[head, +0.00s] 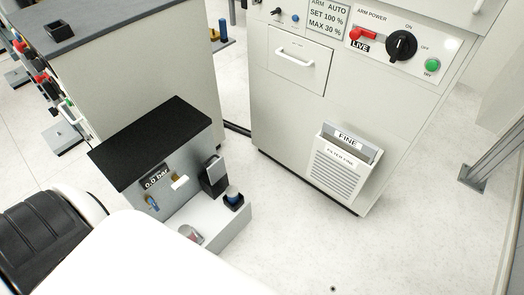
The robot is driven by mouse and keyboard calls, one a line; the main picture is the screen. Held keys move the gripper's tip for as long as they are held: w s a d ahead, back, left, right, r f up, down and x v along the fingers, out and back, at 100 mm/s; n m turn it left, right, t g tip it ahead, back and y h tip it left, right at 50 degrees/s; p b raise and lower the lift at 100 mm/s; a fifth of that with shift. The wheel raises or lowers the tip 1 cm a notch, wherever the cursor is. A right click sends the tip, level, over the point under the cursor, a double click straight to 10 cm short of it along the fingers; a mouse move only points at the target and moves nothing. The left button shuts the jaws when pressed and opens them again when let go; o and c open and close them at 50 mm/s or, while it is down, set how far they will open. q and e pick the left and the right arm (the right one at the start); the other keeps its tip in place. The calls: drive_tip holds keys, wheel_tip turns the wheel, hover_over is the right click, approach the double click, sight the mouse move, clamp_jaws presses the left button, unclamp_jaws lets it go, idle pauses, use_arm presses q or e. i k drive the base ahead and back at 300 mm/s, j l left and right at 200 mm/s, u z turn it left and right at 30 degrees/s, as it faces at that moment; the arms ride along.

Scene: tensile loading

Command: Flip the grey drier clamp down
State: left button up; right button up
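A low grey unit (200,152) with a black top stands on the floor left of centre. Its front carries a "0.0 bar" display (157,178), a blue valve (152,203) and a small white handle (181,182). A dark grey upright piece (214,173) is on the right of this front, above a blue and dark cup-like part (233,196) on the light ledge. I cannot tell for certain which part is the drier clamp. My white and black arm covers the lower left and part of the ledge. Neither gripper shows.
A white cabinet (285,105) with an arm power panel and a "FINE" filter box (341,160) stands to the right. A small round reddish and grey item (190,233) sits on the ledge beside my arm. The floor (310,235) in front of the cabinet is clear.

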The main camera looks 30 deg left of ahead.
sight(217, 169)
drive_tip(key=j+z, duration=0.15)
drive_tip(key=j, duration=0.25)
drive_tip(key=k+j+z, duration=0.15)
drive_tip(key=j, duration=0.2)
drive_tip(key=k+j+z, duration=0.2)
drive_tip(key=j, duration=0.15)
drive_tip(key=j+z, duration=0.15)
drive_tip(key=j, duration=0.25)
drive_tip(key=k+j+z, duration=0.15)
drive_tip(key=j, duration=0.15)
drive_tip(key=k+j, duration=0.15)
drive_tip(key=j, duration=0.2)
drive_tip(key=k+j, duration=0.15)
drive_tip(key=j, duration=0.2)
drive_tip(key=k+j, duration=0.2)
drive_tip(key=j, duration=0.15)
drive_tip(key=k+j, duration=0.15)
drive_tip(key=j, duration=0.2)
drive_tip(key=k+j, duration=0.15)
drive_tip(key=j, duration=0.2)
drive_tip(key=k+j, duration=0.15)
drive_tip(key=j, duration=0.2)
drive_tip(key=l+u, duration=0.3)
drive_tip(key=k+l+u, duration=0.1)
drive_tip(key=l+u, duration=0.2)
